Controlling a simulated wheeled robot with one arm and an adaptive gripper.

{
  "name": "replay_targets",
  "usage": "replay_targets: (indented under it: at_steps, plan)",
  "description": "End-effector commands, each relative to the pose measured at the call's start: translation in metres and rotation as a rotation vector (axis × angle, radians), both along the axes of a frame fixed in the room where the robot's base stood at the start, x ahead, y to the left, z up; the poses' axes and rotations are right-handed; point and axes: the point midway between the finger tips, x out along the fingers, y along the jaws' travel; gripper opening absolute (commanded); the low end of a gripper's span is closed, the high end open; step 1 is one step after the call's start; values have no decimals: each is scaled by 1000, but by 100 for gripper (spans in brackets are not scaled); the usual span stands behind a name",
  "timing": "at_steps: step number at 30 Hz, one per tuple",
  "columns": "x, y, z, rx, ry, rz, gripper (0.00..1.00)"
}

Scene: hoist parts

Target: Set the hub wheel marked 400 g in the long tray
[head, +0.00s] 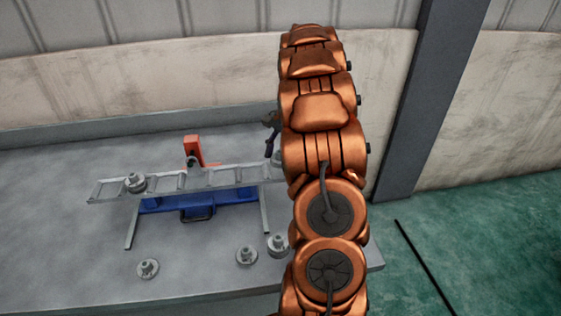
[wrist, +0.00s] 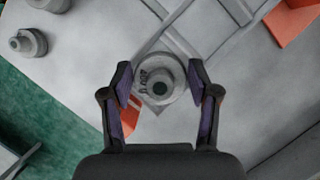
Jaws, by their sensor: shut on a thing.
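My gripper (wrist: 160,75) is shut on a grey hub wheel (wrist: 158,88), with one finger on each side of it. The long tray (head: 223,177) is a grey, ladder-like frame with cross pieces. The held wheel is at its right end; I cannot tell whether it touches the tray. Another hub wheel (head: 136,182) sits at the tray's left end.
Loose hub wheels (head: 147,268), (head: 246,254) and (head: 277,245) stand along the table's front. A blue case (head: 195,203) with a dark handle lies under the tray. An orange part (head: 194,149) stands behind it. The left of the table is clear.

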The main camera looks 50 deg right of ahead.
Motion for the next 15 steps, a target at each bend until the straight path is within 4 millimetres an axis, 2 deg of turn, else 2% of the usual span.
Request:
replay_targets:
  at_steps: [7, 15]
  plan:
    - [2, -6, -1, 3, 1, 0, 6]
    - [1, -5, -28, 2, 2, -1, 6]
